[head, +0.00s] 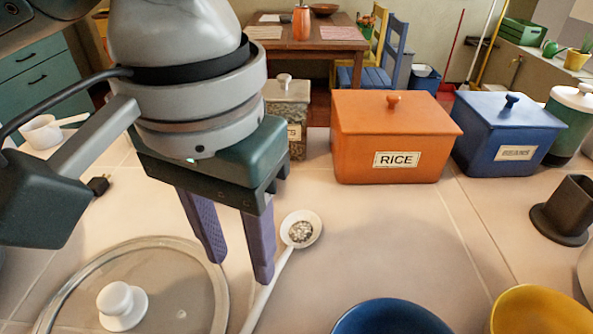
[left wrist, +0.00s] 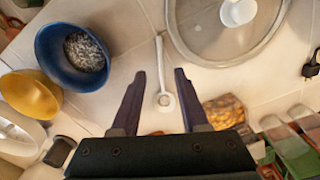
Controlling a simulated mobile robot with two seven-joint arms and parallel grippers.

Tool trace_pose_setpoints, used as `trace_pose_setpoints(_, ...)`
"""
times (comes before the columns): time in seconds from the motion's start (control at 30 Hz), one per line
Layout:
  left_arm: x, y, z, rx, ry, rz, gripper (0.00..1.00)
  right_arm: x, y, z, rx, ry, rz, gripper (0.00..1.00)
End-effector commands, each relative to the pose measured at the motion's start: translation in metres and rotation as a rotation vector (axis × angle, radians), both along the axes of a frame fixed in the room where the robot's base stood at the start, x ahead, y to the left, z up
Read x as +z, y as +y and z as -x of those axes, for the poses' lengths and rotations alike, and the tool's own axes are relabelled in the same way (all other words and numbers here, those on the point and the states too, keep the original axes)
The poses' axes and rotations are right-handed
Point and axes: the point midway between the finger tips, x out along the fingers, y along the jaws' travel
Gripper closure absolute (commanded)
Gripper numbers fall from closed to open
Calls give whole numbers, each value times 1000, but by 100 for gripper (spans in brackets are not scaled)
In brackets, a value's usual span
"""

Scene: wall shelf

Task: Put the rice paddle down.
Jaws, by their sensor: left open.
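The white rice paddle (head: 301,229) lies on the tiled counter, with some grains in its bowl and its handle running toward the front. It also shows in the left wrist view (left wrist: 163,99), where its handle lies in the gap between the fingertips. My left gripper (head: 243,272) is open, pointing down, with its fingers apart on either side of the handle in the left wrist view (left wrist: 160,73). In the head view one finger stands just left of the handle. I cannot tell the exact height of the fingertips above the counter. My right gripper is in neither view.
A glass lid (head: 190,290) with a white knob lies left of the paddle. A blue bowl (head: 390,318), holding rice in the wrist view, and a yellow bowl (head: 540,312) stand front right. The orange RICE box (head: 385,135) and blue BEANS box (head: 505,140) stand behind.

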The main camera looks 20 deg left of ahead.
Motion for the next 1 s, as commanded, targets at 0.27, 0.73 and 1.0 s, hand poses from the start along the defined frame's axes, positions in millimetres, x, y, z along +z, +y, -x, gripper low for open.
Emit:
trace_pose_setpoints(0.27,20,-1,1,-1,0,2,55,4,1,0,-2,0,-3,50)
trace_pose_setpoints(0.73,-15,-44,43,-137,-223,328,55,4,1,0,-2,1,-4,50)
trace_pose_setpoints(1.0,-44,44,85,-57,-296,111,55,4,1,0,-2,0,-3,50)
